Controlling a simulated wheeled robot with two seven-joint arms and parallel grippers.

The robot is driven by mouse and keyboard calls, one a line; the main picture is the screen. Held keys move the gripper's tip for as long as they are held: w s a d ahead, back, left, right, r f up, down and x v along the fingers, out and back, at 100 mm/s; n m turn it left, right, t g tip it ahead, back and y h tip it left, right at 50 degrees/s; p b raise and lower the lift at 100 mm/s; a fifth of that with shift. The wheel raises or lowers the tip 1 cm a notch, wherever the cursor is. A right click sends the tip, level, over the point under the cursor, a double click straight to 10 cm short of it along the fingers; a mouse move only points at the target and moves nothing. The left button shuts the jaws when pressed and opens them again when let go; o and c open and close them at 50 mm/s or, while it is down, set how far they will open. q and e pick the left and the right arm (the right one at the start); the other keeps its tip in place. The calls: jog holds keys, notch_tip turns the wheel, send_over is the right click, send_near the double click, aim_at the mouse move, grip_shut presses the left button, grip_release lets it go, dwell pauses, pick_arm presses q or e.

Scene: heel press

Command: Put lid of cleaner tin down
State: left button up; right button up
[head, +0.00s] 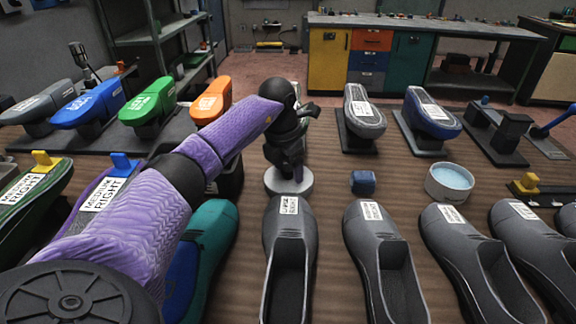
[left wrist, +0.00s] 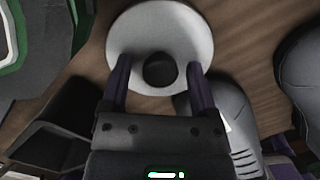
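The round pale grey lid (head: 276,185) appears to lie flat on the brown table, behind a dark grey shoe. In the left wrist view the lid (left wrist: 135,38) has a black knob (left wrist: 160,70) at its middle. My left gripper (head: 297,175) is right above the lid, pointing down. In the left wrist view its fingers (left wrist: 160,70) stand apart on both sides of the knob, with a gap at each side, so it is open. The cleaner tin (head: 450,186) stands uncovered to the right, with pale blue contents showing. My right gripper is not in view.
A small blue block (head: 363,182) sits between lid and tin. Dark shoes (head: 288,235) line the front; shoe lasts on stands (head: 363,115) line the back. Bare table shows around the blue block.

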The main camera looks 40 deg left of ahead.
aim_at(282, 180)
pick_arm(q)
notch_tip(282, 180, up, 12)
jog(key=s+p, duration=0.1)
jog(key=p, duration=0.3)
jog(key=shift+s, duration=0.4)
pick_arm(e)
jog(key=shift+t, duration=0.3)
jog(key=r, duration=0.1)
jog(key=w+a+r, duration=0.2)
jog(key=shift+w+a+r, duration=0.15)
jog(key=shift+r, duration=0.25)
pick_arm(q)
jog(key=shift+r, duration=0.1)
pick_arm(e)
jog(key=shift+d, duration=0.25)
